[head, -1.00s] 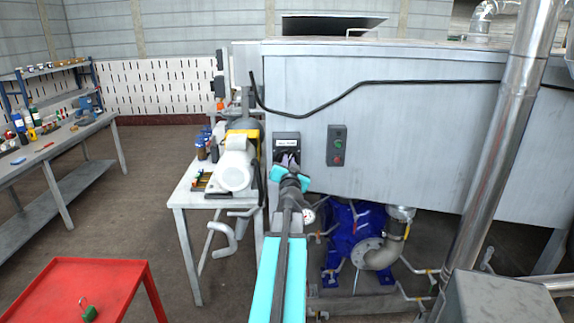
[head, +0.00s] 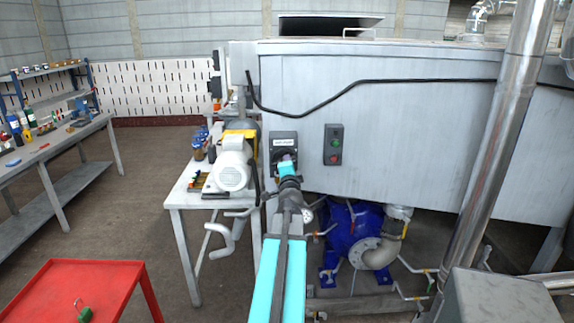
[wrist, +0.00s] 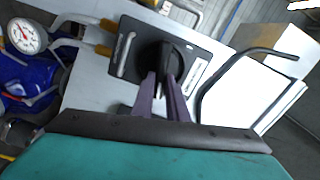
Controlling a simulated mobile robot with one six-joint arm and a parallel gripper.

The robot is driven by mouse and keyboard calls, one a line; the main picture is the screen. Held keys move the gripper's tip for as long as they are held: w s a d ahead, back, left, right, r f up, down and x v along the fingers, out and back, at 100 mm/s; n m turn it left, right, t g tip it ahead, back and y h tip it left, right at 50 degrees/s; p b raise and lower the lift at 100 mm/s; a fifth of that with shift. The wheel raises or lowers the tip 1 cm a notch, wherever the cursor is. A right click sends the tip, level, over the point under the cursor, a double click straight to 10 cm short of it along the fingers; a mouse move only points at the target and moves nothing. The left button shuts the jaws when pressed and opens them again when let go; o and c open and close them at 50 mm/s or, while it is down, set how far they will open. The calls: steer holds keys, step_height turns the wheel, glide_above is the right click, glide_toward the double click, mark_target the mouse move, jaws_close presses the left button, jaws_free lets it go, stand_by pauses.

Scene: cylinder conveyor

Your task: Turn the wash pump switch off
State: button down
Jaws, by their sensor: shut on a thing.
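The wash pump switch (head: 283,138) is a dark box with a small white label on the grey cabinet's front, at its left side. My gripper (head: 287,160) reaches up to it and covers its lower part in the head view. In the wrist view the switch plate (wrist: 128,54) looks tilted, with a round black knob (wrist: 173,58) on it. My gripper's two dark fingers (wrist: 161,85) are shut on the knob. The label text is too small to read, and the fingers partly hide the knob.
A box with a green and a red button (head: 333,144) is just right of the switch. A black cable (head: 390,82) runs across the cabinet (head: 430,130). A blue pump (head: 350,230) sits below. A bench with a motor (head: 234,165) stands close on the left.

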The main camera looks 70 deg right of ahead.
steer(key=shift+s+d+m, duration=0.15)
steer(key=shift+m, duration=1.25)
steer(key=c, duration=1.7)
jaws_free()
steer(key=shift+f, duration=0.1)
steer(key=shift+c, duration=0.2)
